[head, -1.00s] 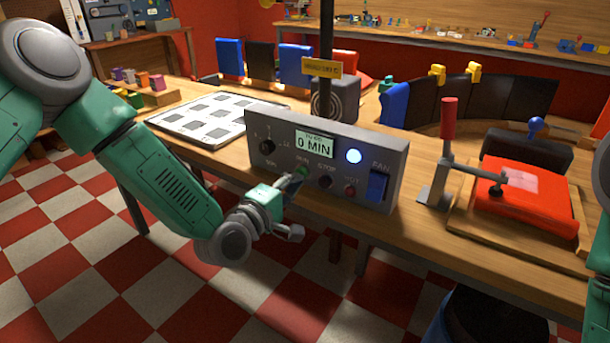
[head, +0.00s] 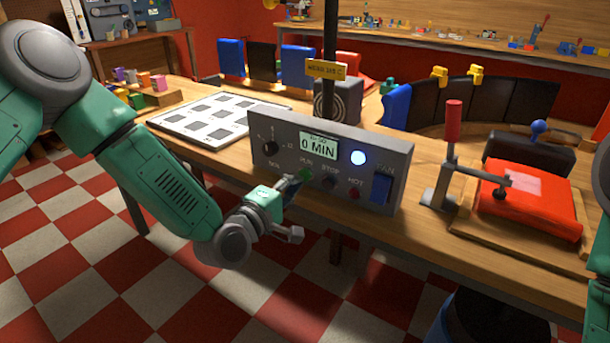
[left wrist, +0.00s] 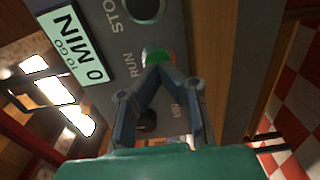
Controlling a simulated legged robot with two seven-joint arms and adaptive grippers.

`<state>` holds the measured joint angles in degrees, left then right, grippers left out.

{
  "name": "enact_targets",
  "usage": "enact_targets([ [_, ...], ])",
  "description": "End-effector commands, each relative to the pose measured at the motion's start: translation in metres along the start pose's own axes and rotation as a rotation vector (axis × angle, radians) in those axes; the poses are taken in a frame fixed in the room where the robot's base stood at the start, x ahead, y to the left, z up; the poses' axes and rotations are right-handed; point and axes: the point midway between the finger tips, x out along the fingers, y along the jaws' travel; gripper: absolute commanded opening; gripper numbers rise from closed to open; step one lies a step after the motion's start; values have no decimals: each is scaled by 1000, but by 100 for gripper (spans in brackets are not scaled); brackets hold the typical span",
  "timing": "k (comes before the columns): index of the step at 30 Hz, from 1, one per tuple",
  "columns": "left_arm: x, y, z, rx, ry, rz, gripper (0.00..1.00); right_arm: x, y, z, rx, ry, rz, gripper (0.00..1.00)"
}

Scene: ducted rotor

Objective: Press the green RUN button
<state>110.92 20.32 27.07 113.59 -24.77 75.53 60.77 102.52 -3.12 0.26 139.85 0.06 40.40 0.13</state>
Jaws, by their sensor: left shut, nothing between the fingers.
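The grey control box (head: 399,160) stands at the table's front edge, with its display (head: 318,146) reading "0 MIN". The green RUN button (head: 306,174) sits below the display, and it also shows in the left wrist view (left wrist: 159,56). My left gripper (head: 292,181) is shut and empty, its tips at the RUN button. In the left wrist view the joined fingertips (left wrist: 160,70) overlap the button's lower edge; I cannot tell whether they touch it. A white-blue lamp (head: 358,158) glows beside the display. My right gripper is out of view.
The dark STOP button (head: 329,183), a red HOT light (head: 354,193), a blue FAN switch (head: 381,188) and a dial (head: 270,148) are close by on the panel. A red-handled clamp (head: 452,130) stands to the right. The floor in front is clear.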

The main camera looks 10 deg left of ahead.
Motion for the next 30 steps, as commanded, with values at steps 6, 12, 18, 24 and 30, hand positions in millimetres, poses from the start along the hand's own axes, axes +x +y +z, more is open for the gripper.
enact_targets([
  [6,0,0,0,0,0,0,0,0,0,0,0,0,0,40],
  [12,2,0,1,1,0,-1,0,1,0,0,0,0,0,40],
  [18,5,0,0,1,1,0,0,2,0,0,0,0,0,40],
  [24,8,0,0,1,1,0,0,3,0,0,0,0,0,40],
  [30,11,0,0,1,0,0,0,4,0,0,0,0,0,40],
])
